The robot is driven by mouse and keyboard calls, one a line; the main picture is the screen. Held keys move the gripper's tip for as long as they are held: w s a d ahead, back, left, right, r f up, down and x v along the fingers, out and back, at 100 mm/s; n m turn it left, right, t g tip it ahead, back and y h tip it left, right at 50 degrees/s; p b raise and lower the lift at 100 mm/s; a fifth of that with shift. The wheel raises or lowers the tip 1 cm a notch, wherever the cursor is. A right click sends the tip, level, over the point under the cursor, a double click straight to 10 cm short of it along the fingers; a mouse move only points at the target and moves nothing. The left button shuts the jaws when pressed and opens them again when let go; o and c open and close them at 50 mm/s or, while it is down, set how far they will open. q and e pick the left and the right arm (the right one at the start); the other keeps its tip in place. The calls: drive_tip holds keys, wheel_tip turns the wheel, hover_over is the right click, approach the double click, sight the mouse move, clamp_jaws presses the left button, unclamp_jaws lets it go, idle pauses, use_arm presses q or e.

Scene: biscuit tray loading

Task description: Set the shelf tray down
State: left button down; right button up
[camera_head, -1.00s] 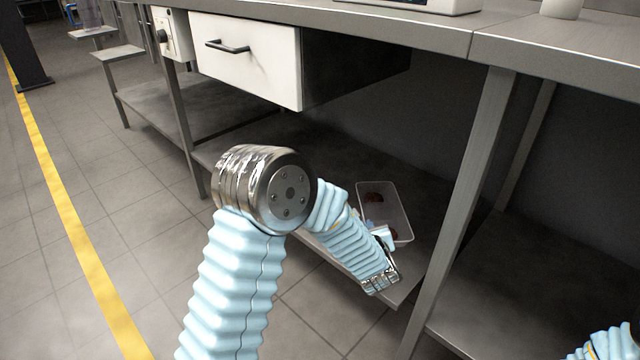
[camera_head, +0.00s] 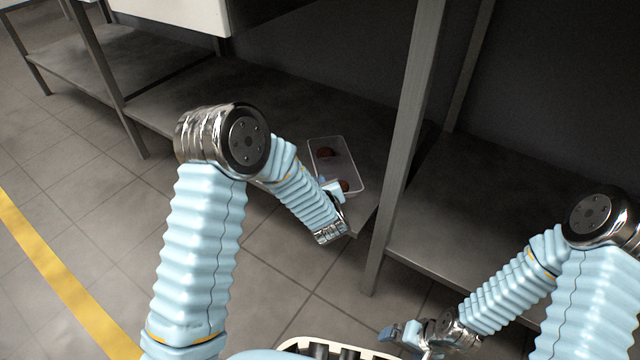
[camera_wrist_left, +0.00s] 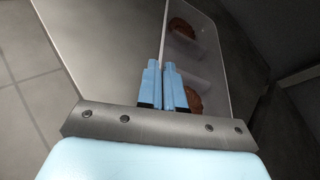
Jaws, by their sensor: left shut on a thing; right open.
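The shelf tray (camera_head: 346,158) is a clear plastic tray with brown biscuits (camera_head: 327,152) inside. It is over the lower shelf (camera_head: 260,112), near its right end. I cannot tell whether its base touches the shelf. My left gripper (camera_head: 332,187) is shut on the tray's near wall. In the left wrist view, the left gripper's blue fingers (camera_wrist_left: 167,68) pinch the wall of the tray (camera_wrist_left: 207,42), with biscuits beside and behind them. My right gripper (camera_head: 398,333) is open and empty, low at the bottom right, away from the tray.
A metal table leg (camera_head: 405,140) stands just right of the tray. Another lower shelf (camera_head: 480,205) right of the leg is bare. The first shelf is clear left of the tray. A white drawer front (camera_head: 180,12) hangs above at the upper left.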

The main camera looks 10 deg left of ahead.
use_arm(q)
drive_tip(key=shift+f, duration=0.15)
drive_tip(key=c, duration=1.3)
unclamp_jaws()
drive_tip(key=shift+r, duration=0.2)
drive_tip(key=p+v, duration=0.1)
drive_tip(key=v, duration=1.1)
drive_tip(key=shift+f, duration=0.1)
